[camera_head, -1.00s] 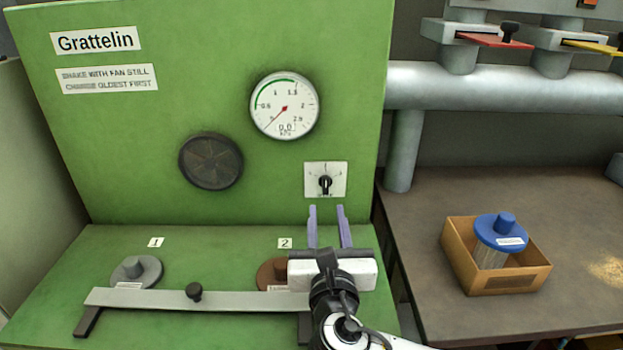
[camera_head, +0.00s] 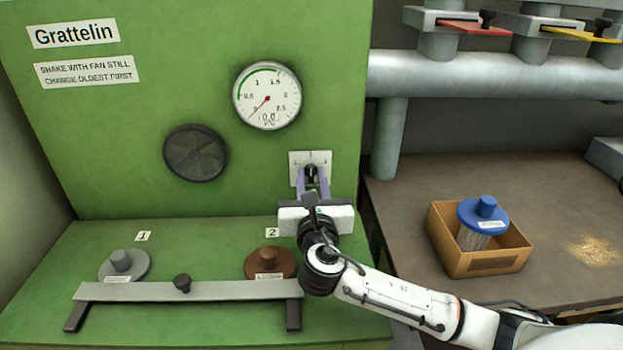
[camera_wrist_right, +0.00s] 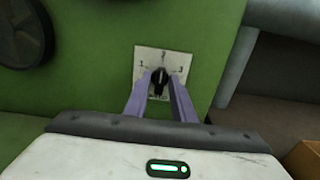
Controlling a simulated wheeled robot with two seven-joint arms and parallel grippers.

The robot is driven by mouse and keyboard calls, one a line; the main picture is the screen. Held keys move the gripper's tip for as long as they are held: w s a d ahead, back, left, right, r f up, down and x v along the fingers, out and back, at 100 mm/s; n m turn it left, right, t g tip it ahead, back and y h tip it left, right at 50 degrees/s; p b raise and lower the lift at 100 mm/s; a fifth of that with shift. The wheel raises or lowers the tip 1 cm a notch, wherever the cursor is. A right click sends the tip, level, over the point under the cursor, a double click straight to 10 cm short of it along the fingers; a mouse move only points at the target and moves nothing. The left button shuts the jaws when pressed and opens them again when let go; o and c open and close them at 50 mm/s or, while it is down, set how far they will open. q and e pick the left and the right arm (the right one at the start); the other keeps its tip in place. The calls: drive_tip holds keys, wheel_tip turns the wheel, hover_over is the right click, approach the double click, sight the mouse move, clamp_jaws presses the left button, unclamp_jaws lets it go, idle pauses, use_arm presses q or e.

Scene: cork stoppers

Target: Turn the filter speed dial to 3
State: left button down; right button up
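The filter speed dial is a black knob (camera_head: 311,172) on a white square plate (camera_head: 297,159) on the green panel. In the right wrist view the plate (camera_wrist_right: 145,57) shows 1 at left, 2 at top and 3 at right around the black knob (camera_wrist_right: 160,77). Its lower part is partly hidden, and I cannot tell its exact setting. My right gripper (camera_wrist_right: 160,82) faces the dial, its two purple fingers open on either side of the knob; I cannot tell if they touch it. The right gripper also shows in the head view (camera_head: 312,180). My left gripper is not in view.
A gauge (camera_head: 267,96) reading 0.0 and a dark round fan grille (camera_head: 195,153) are on the panel. A grey bar (camera_head: 230,290) crosses in front of two capped ports below. A cardboard box (camera_head: 480,262) with a blue-capped filter (camera_head: 484,214) stands right.

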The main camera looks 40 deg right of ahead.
drive_tip(key=c, duration=0.4)
drive_tip(key=shift+c, duration=0.2)
drive_tip(key=shift+m, duration=0.3)
drive_tip(key=m, duration=0.5)
drive_tip(key=shift+p, duration=0.4)
drive_tip(key=m, duration=0.3)
drive_tip(key=shift+m, duration=0.3)
drive_tip(key=shift+m+b, duration=0.5)
drive_tip(key=shift+m, duration=0.9)
